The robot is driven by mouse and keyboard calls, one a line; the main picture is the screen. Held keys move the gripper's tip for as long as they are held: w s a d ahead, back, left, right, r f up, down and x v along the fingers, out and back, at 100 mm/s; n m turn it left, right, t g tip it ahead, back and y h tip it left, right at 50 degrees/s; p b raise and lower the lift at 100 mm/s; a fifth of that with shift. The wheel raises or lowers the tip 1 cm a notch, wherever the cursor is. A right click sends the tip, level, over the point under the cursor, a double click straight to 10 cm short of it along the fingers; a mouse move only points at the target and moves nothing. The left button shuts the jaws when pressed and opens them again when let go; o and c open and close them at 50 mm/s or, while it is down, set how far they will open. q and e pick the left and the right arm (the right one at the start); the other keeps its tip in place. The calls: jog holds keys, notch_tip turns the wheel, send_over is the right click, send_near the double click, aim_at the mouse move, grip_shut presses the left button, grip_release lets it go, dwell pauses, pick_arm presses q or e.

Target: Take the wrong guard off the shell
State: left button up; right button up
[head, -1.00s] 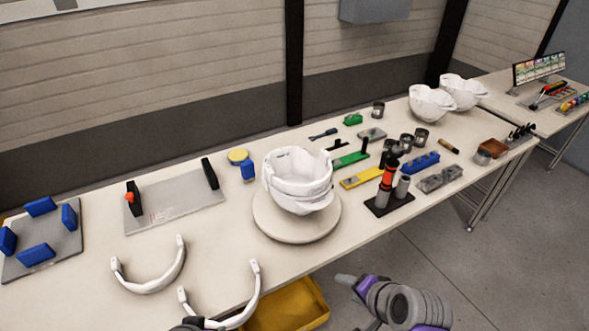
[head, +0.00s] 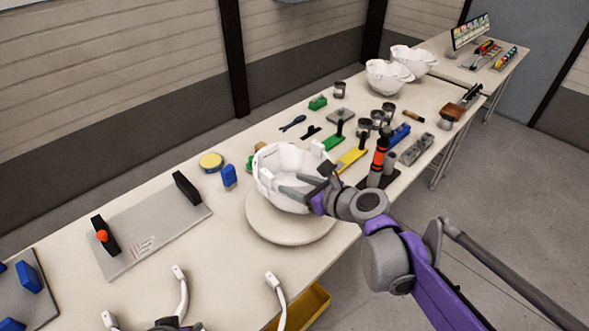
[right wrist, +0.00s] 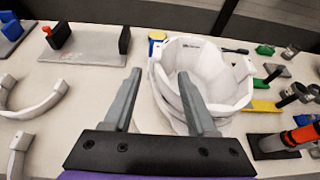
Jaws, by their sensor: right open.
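The white helmet shell (head: 275,162) sits on a round cream stand (head: 292,232). A white band, which looks like the guard, wraps the shell; in the right wrist view the shell (right wrist: 210,68) shows layered white edges, and where shell and guard part is hard to tell. My right gripper (head: 286,184) is open at the shell's near side. In the right wrist view its fingers (right wrist: 159,76) lie either side of the shell's left edge; contact cannot be told. A dark and purple part at the bottom edge may be my left gripper (head: 175,324); its jaws are not visible.
Loose white curved guards (head: 182,292) (head: 279,296) lie on the table front. A grey plate (head: 150,238) with black uprights is left. A yellow bin (head: 305,308) is below the edge.

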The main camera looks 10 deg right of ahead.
aim_at(273, 178)
jog(key=x, duration=0.4)
jog(key=shift+w, duration=0.45)
jog(key=shift+s+a+f+x, duration=0.1)
jog(key=shift+x, duration=0.9)
jog(key=shift+s+a+f+x, duration=0.1)
jog(key=shift+x, duration=0.95)
jog(key=shift+s+a+f+x, duration=0.1)
jog(key=shift+x, duration=0.9)
grip_shut()
